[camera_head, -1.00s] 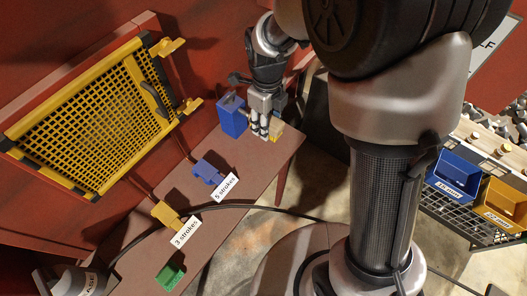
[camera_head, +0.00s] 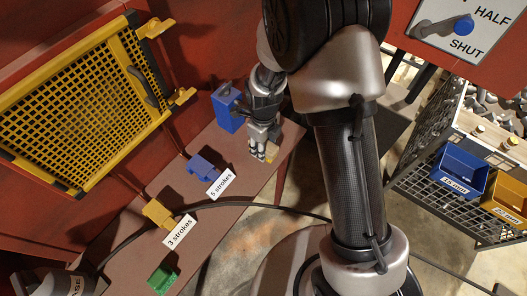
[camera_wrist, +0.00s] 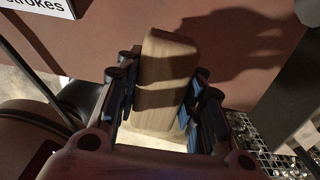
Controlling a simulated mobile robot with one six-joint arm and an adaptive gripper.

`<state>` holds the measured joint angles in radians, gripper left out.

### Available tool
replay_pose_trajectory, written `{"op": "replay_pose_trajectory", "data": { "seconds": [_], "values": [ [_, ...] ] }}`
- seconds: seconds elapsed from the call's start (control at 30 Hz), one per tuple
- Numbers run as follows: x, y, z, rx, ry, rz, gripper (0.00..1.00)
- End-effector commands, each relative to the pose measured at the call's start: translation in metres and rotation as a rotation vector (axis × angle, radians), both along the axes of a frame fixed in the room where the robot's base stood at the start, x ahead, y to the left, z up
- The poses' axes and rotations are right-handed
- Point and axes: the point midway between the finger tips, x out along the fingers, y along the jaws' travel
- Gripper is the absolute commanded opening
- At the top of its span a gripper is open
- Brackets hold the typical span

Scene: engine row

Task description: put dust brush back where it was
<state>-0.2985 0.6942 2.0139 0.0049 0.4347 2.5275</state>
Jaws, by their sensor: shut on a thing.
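The dust brush, a pale wooden block (camera_wrist: 167,75) with a lighter part at its lower end, sits between my gripper's fingers (camera_wrist: 165,100) in the wrist view. The fingers are shut on its two sides. In the head view my gripper (camera_head: 260,152) points down over the far right end of the brown bench (camera_head: 240,178). Only a small tan bit of the brush (camera_head: 271,155) shows beside the fingers. A shadow falls on the bench beside it; whether the brush touches the bench I cannot tell.
A blue box (camera_head: 228,107) stands just left of my gripper. Blue (camera_head: 201,168), yellow (camera_head: 158,213) and green (camera_head: 163,280) pieces sit along the bench, with stroke labels. A yellow mesh guard (camera_head: 75,100) is on the left. Bins (camera_head: 460,170) stand right.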

Motion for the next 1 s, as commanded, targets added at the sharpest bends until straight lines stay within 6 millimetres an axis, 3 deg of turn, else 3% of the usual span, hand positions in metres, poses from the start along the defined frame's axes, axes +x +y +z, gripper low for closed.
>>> {"op": "replay_pose_trajectory", "data": {
  "seconds": [0.13,0.5,0.53,0.8,1.0],
  "values": [
    [-0.001,0.000,-0.026,0.000,0.003,0.000,0.13],
    [0.000,0.000,-0.030,0.000,0.001,0.000,0.13],
    [0.000,0.000,-0.030,0.000,0.001,0.000,0.37],
    [0.000,0.000,-0.029,0.000,0.001,0.000,0.55],
    [0.000,0.000,-0.029,0.000,0.001,0.000,0.55]
  ]
}}
